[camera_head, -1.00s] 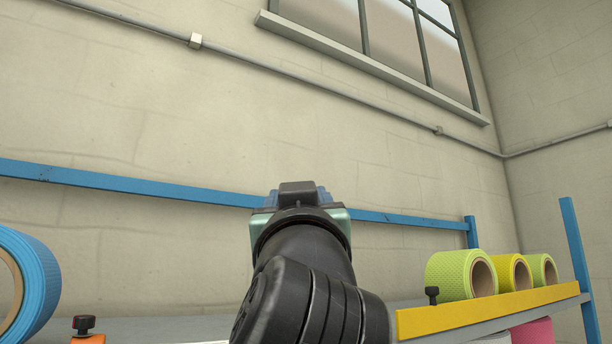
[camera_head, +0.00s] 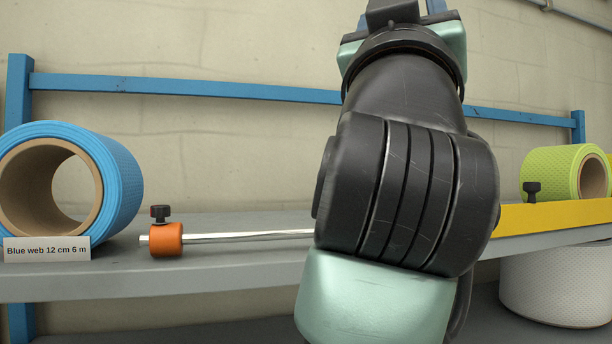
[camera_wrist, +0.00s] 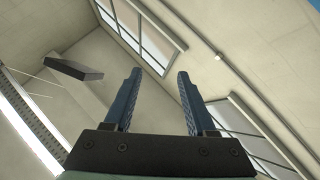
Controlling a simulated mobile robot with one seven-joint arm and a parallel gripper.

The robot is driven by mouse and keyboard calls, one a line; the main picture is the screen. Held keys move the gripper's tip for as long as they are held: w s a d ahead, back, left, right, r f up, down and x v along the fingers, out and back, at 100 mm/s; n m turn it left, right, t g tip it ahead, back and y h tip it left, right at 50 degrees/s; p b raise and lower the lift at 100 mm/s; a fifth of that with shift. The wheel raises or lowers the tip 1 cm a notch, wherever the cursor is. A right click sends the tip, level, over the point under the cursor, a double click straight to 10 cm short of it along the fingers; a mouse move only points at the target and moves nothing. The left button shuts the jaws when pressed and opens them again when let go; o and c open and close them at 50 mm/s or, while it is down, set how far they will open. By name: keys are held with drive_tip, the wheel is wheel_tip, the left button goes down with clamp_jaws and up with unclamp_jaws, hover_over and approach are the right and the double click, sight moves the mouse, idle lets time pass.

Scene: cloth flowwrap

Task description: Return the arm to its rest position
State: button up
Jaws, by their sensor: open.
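My arm rises through the middle of the head view in black and pale green links. Its end is cut off at the top edge, so the fingertips do not show there. In the wrist view my gripper (camera_wrist: 160,76) has its two blue fingers apart with nothing between them. The wrist camera faces the upper walls, windows and ceiling, so my gripper points upward, clear of the shelf.
A grey shelf (camera_head: 200,285) crosses behind my arm. On it are a blue roll (camera_head: 122,180) labelled "Blue web 12 cm 6 m", a rod with an orange collar (camera_head: 166,240), and a lime roll (camera_head: 548,172) behind a yellow strip (camera_head: 560,216). A white roll (camera_head: 545,285) sits below.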

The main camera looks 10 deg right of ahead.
drive_tip(key=s+a+f+n+t+y+b, duration=0.1)
drive_tip(key=s+a+f+y, duration=0.1)
drive_tip(key=a+f+y, duration=0.2)
drive_tip(key=s+a+f+n+t+y+b, duration=0.1)
drive_tip(key=s+a+f+y, duration=0.2)
drive_tip(key=f, duration=0.6)
drive_tip(key=s+a+f+n+t+y+b, duration=0.1)
drive_tip(key=s+a+f+n+y+b, duration=0.1)
drive_tip(key=a+f+y, duration=0.3)
wheel_tip(320, 180, down, 2)
drive_tip(key=shift+s+a+f, duration=0.1)
drive_tip(key=shift+s+a, duration=0.2)
drive_tip(key=shift+a, duration=0.3)
